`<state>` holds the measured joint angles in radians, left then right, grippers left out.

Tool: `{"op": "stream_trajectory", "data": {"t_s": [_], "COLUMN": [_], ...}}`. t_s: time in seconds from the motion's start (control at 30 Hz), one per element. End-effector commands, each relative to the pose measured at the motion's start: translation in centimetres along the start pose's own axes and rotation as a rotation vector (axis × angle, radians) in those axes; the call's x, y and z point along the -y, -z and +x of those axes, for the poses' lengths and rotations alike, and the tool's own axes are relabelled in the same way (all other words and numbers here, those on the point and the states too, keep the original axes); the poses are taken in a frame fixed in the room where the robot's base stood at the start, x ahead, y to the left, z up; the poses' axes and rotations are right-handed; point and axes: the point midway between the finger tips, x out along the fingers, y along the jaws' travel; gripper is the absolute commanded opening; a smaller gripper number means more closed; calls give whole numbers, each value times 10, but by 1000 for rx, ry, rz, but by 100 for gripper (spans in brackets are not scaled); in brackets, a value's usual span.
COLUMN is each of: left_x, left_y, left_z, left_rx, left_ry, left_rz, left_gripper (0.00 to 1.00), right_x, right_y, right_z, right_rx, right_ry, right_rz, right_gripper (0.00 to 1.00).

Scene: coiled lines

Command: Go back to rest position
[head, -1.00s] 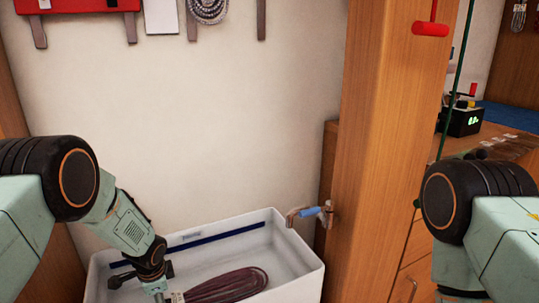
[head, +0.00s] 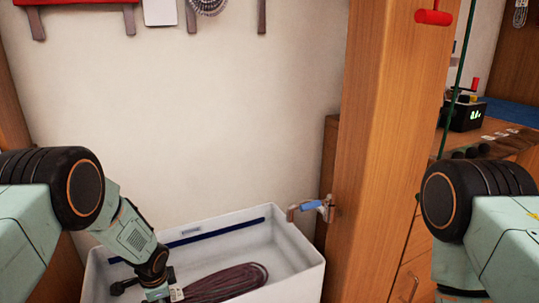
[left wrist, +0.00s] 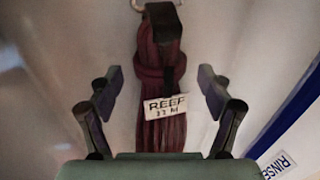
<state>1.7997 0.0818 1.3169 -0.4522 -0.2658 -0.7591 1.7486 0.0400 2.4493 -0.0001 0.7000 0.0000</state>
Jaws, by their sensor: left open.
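My left gripper (left wrist: 160,100) is open in the left wrist view, its two fingers apart on either side of a coiled dark red line (left wrist: 165,55). The line carries a white tag (left wrist: 166,105) reading "REEF" with a smaller second line, and has a black strap and a metal ring at its top. In the head view the coil (head: 228,282) lies in a white bin (head: 300,255), and my left arm reaches down into the bin's left side; the fingertips are hard to see there. My right arm is at the right edge; its gripper is out of frame.
A wooden post (head: 375,150) stands right of the bin, with a blue-handled fitting (head: 316,205) on its side. A red handle (head: 433,17) hangs at upper right beside a green cord (head: 457,80). A bench with a black device (head: 466,115) is behind. Coiled line (head: 208,5) hangs on the wall.

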Motion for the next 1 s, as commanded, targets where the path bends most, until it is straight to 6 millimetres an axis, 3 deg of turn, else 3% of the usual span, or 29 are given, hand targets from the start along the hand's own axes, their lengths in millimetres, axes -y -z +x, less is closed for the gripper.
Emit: {"op": "stream_trajectory", "data": {"t_s": [0.03,0.43,0.6,1.0], "left_x": [2,4,0,-1], "left_y": [0,-3,-4,0], "left_z": [-12,-67,-29,20], "left_rx": [0,0,2,1], "left_ry": [1,0,-3,0], "left_rz": [0,1,0,-1], "left_gripper": [79,79,79,79], "right_x": [0,0,0,0], "right_y": [1,0,0,0], "right_z": [-10,-39,-19,11], "right_rx": [-1,-1,0,-1], "right_ry": [0,0,0,0], "right_rz": [0,0,0,0], "right_gripper": [40,40,40,40]}}
